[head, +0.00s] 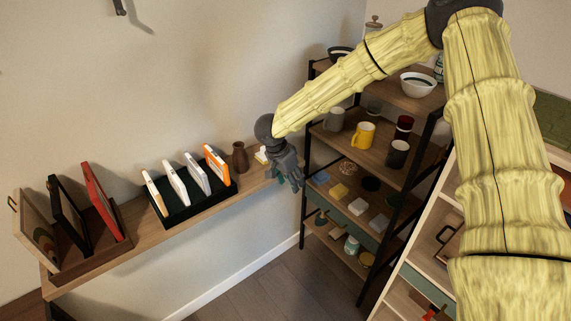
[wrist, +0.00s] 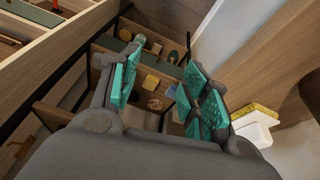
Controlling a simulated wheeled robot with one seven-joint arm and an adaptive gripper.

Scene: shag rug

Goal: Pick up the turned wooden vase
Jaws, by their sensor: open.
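The turned wooden vase (head: 240,157) is a small dark brown vessel. It stands upright on the wall shelf in the head view, between the black rack and my gripper. A dark brown rounded shape at the right edge of the wrist view (wrist: 312,95) looks like part of the vase, mostly cut off. My gripper (head: 290,182) is at the right end of the shelf, to the right of the vase and apart from it. In the wrist view its teal-padded fingers (wrist: 163,88) are spread, with nothing held between them.
A white holder with a yellow sponge (wrist: 256,117) sits between vase and gripper. Left of the vase, a black rack (head: 195,205) holds several upright white and orange items. A wooden tray (head: 100,247) holds frames farther left. A black-framed shelving unit (head: 304,190) with mugs stands right.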

